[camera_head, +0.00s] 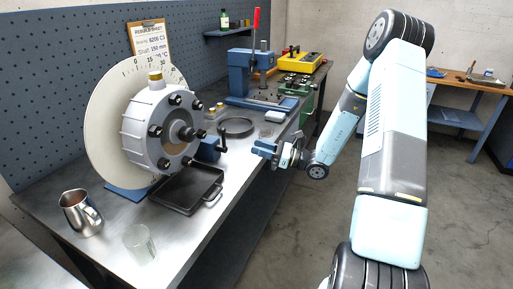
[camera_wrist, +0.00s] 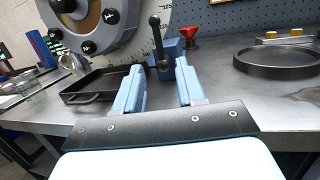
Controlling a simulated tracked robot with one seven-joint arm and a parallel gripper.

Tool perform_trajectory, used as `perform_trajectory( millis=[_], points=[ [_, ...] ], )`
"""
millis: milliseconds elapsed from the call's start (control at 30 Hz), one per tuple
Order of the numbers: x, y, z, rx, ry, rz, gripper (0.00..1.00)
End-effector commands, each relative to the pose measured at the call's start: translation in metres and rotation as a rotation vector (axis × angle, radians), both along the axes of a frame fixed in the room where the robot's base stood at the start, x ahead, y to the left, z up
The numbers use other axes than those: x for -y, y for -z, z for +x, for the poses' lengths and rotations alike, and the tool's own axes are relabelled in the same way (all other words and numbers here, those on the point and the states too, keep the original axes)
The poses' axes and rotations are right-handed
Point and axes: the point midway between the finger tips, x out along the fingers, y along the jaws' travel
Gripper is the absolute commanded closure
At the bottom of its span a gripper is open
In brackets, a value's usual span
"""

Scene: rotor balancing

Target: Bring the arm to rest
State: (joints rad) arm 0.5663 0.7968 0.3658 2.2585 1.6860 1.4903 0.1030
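My gripper (camera_head: 264,150) is at the end of my light-blue arm, by the front edge of the bench, right of the rotor housing. In the wrist view its two blue fingers (camera_wrist: 158,90) stand apart with nothing between them. The grey rotor housing (camera_head: 150,118) with dark bolts stands in front of a white dial plate (camera_head: 103,122) on the bench. A blue block with a black lever (camera_wrist: 157,42) is beyond the fingertips, and I cannot tell how far.
The steel bench (camera_head: 190,233) carries a black tray (camera_head: 184,207), a metal jug (camera_head: 80,214), a glass beaker (camera_head: 139,243), a dark ring (camera_head: 236,127) and a blue press (camera_head: 240,75). A second bench (camera_head: 455,92) stands at right. The floor (camera_head: 300,225) between is clear.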

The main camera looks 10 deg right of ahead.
Motion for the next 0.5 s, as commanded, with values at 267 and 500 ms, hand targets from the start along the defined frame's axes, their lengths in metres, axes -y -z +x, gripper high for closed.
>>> perform_trajectory(
  millis=[267, 500],
  points=[
    [-0.002, -0.002, -0.001, 0.006, -0.009, -0.009, 0.61],
    [-0.023, -0.03, -0.028, 0.093, -0.146, -0.15, 0.61]
  ],
)
